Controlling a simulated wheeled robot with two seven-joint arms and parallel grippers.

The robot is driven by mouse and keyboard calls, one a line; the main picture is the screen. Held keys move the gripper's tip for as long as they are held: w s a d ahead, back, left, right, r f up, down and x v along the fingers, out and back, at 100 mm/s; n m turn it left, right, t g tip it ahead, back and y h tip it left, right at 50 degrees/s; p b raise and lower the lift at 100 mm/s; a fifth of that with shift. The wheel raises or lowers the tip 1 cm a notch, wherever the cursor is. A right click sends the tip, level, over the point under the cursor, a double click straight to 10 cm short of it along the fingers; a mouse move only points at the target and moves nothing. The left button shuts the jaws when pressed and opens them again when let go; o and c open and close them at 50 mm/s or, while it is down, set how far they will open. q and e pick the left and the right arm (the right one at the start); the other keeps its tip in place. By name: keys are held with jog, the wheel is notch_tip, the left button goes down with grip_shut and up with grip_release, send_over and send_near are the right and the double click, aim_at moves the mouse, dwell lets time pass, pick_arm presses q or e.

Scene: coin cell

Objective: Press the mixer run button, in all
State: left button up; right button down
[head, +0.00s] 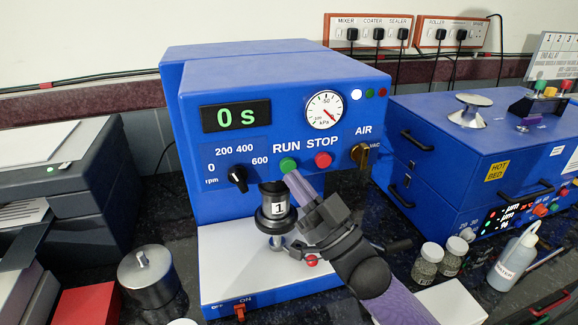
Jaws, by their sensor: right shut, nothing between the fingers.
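The blue mixer (240,85) stands in the middle of the head view. Its green RUN button (287,164) is on the front panel, left of the red STOP button (323,160). The display (236,116) reads "0 s". The rpm knob (238,178) is below it. My right gripper (294,180) is shut and empty, its purple fingertips at the lower edge of the RUN button. I cannot tell whether they touch it. My left gripper is not in view.
A red switch (240,312) is at the base's front. A metal pot (150,275) stands left; glass jars (427,262) and a water bottle (512,258) stand right, before the blue hot bed (440,140).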

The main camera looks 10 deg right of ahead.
jog(key=shift+w, duration=0.15)
jog(key=shift+w, duration=0.3)
jog(key=shift+w+b, duration=0.35)
jog(key=shift+w, duration=0.05)
dwell(0.7)
dwell(0.3)
jog(key=shift+s+p, duration=0.65)
jog(key=shift+s, duration=0.2)
